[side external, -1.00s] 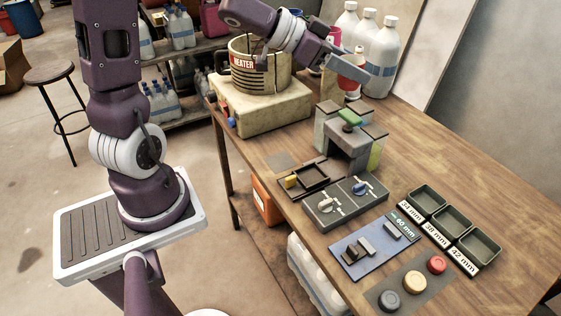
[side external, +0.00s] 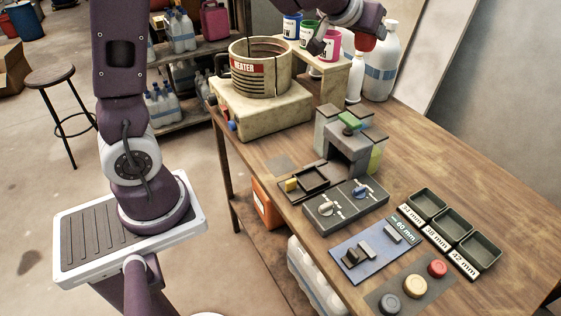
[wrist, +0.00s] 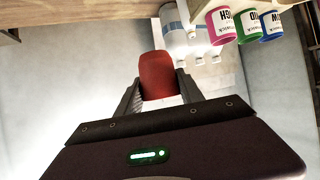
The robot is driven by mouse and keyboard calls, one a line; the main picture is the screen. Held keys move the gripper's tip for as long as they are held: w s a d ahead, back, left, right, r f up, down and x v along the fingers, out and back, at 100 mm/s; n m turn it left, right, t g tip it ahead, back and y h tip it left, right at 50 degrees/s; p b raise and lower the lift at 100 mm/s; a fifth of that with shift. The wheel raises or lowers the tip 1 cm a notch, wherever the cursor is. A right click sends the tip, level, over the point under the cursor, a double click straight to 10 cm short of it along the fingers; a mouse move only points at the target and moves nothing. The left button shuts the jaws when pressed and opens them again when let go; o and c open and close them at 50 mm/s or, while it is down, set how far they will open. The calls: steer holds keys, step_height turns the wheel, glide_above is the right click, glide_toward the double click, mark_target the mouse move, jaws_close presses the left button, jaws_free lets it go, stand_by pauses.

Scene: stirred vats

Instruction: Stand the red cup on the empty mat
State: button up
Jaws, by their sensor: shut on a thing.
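The red cup (wrist: 157,75) is between the two dark fingers of my gripper (wrist: 160,88) in the wrist view, which is shut on it. In the side view the red cup (side external: 366,43) shows in part at the top, held high in front of the tall white bottles. My gripper is mostly hidden or cut off there. A small bare grey mat (side external: 281,160) lies on the table left of the grey arch-shaped block, well below and to the left of the cup.
Pink (side external: 331,44), green (side external: 307,34) and blue (side external: 291,27) labelled cups stand on a wooden shelf beside my gripper. The heater vat (side external: 261,70) is to the left. The grey arch-shaped block (side external: 347,145) and black trays (side external: 452,223) occupy the table. Its right side is clear.

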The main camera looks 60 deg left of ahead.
steer(key=s+a+f+n+g+y, duration=0.35)
steer(key=s+f+n+g, duration=0.2)
steer(key=s, duration=0.35)
steer(key=s+a+f+n+g+y, duration=0.35)
steer(key=s+n, duration=0.25)
steer(key=s, duration=0.3)
steer(key=f, duration=1.5)
steer(key=d+f, duration=0.1)
steer(key=f, duration=0.6)
steer(key=shift+w+f, duration=0.2)
steer(key=shift+w, duration=0.1)
steer(key=o, duration=1)
steer(key=shift+f, duration=0.15)
steer(key=shift+c, duration=0.2)
steer(key=o, duration=0.4)
steer(key=shift+o, duration=0.2)
